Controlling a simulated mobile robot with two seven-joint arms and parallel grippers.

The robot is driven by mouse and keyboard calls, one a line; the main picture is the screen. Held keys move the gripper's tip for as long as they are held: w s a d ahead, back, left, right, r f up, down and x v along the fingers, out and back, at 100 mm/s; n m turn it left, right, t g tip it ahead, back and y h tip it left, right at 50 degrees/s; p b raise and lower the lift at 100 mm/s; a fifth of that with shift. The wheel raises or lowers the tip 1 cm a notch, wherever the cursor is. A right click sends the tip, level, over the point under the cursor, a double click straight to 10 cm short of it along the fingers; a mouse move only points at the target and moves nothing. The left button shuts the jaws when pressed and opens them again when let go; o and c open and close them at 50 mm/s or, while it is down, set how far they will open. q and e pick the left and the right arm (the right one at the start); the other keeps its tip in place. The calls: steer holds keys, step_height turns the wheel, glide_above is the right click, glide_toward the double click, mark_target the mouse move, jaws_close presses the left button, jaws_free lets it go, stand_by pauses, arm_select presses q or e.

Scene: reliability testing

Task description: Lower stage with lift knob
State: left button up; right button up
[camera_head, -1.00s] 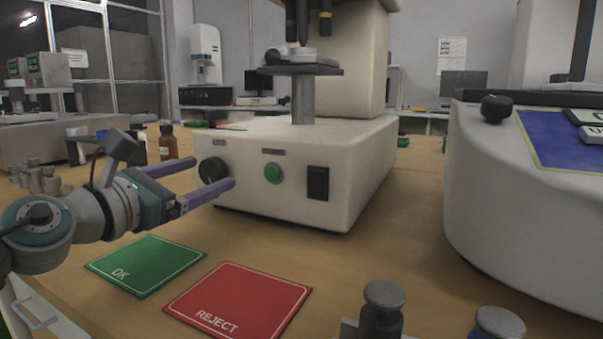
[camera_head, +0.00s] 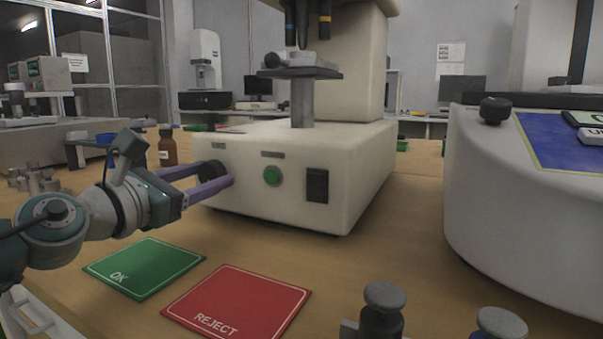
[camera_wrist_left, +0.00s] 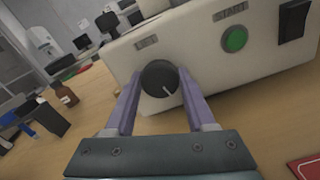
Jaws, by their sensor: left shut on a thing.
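The black lift knob (camera_head: 211,172) sits on the left of the front face of the white hardness tester (camera_head: 330,210). My left gripper (camera_head: 212,178) is shut on the knob, with one purple finger on each side. The left wrist view shows the knob (camera_wrist_left: 160,78) with a pale pointer line, between the two fingertips (camera_wrist_left: 160,84), and the wrist rolled against the machine. The stage (camera_head: 300,72) is a dark plate on a grey column (camera_head: 303,103), below the objective turret, with a metal sample on it. My right gripper is not in view.
A green START button (camera_head: 272,175) and a black switch (camera_head: 317,186) are right of the knob. A green OK mat (camera_head: 145,267) and red REJECT mat (camera_head: 240,300) lie in front. A brown bottle (camera_head: 168,148) stands behind my gripper. A large white machine (camera_head: 500,200) stands right.

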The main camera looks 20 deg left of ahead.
arm_select(q)
jaws_close()
steer(key=shift+n, duration=0.3)
